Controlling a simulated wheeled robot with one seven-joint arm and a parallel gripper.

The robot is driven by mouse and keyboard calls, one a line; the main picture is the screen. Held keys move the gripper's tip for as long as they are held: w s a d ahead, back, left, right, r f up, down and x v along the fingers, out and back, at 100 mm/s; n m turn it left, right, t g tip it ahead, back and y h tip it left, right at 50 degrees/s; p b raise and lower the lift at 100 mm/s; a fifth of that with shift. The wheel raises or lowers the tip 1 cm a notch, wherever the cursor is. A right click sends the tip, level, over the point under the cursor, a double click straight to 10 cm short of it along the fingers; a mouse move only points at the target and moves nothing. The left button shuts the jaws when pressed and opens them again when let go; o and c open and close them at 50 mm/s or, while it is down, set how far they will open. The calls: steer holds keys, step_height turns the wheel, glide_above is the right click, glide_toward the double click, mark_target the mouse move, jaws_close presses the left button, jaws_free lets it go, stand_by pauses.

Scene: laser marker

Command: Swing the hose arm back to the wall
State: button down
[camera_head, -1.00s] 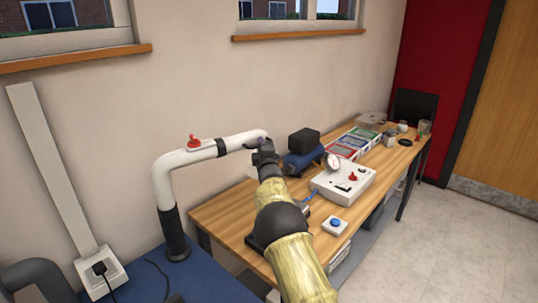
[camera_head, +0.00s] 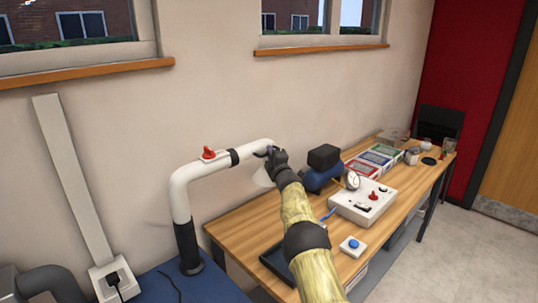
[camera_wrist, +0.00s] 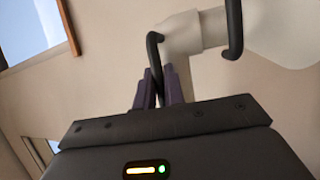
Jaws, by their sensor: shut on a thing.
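The hose arm (camera_head: 227,162) is a white bent tube with a dark lower sleeve (camera_head: 190,248) and a red knob (camera_head: 208,153) on top. It runs right from its elbow, close in front of the wall, and its pale hood (camera_head: 262,178) hangs at the far end. My gripper (camera_head: 272,154) is at that end. In the wrist view, the purple fingers of my gripper (camera_wrist: 162,85) are shut on one leg of the black handle (camera_wrist: 155,50), below the white tube (camera_wrist: 190,33). The grip is partly hidden in the head view.
The wooden bench (camera_head: 228,222) stands along the wall, right of the hose arm. It holds a dark tray (camera_head: 272,262), a blue machine (camera_head: 318,180), a white control box (camera_head: 364,203) and a blue button box (camera_head: 352,246). Open floor (camera_head: 470,245) lies right.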

steer(key=shift+f, duration=0.1)
steer(key=c, duration=1.5)
jaws_free()
steer(key=shift+s, duration=0.1)
steer(key=b+v, duration=0.6)
steer(key=v, duration=1.1)
steer(key=shift+s+d+f, duration=0.1)
